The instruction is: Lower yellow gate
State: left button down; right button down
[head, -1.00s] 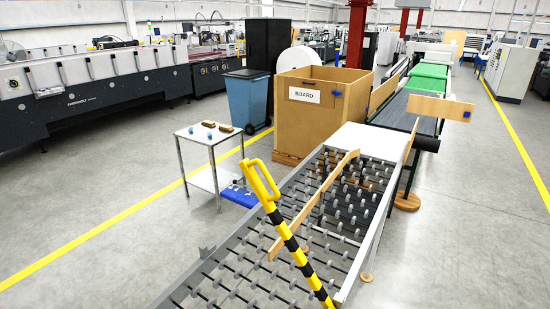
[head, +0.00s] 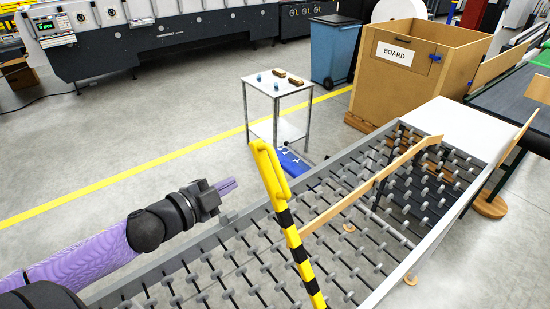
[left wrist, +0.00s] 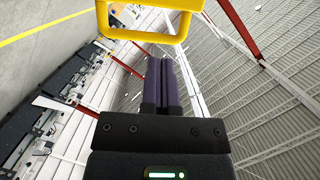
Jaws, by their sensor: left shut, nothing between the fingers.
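The yellow gate (head: 293,239) is a yellow and black striped bar with a yellow loop handle (head: 270,170) at its top end. It stands raised and tilted over the roller conveyor (head: 240,262). My left gripper (head: 228,186) is to the left of the handle, apart from it, with purple fingers shut and empty. In the left wrist view the shut fingers (left wrist: 161,82) point toward the yellow handle (left wrist: 150,38), which crosses the top of the picture. My right gripper is not in view.
A small white table (head: 277,89) with small blue and brown items stands behind the conveyor. A blue bin (head: 334,50) and a large cardboard box marked BOARD (head: 410,75) stand farther back. A wooden rail (head: 372,180) lies along the rollers.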

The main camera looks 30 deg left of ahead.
aim_at(259, 168)
pick_arm(q)
jog(key=x, duration=0.9)
jog(key=shift+w+p, duration=0.2)
jog(key=shift+p, duration=0.15)
jog(key=shift+a+f, duration=0.1)
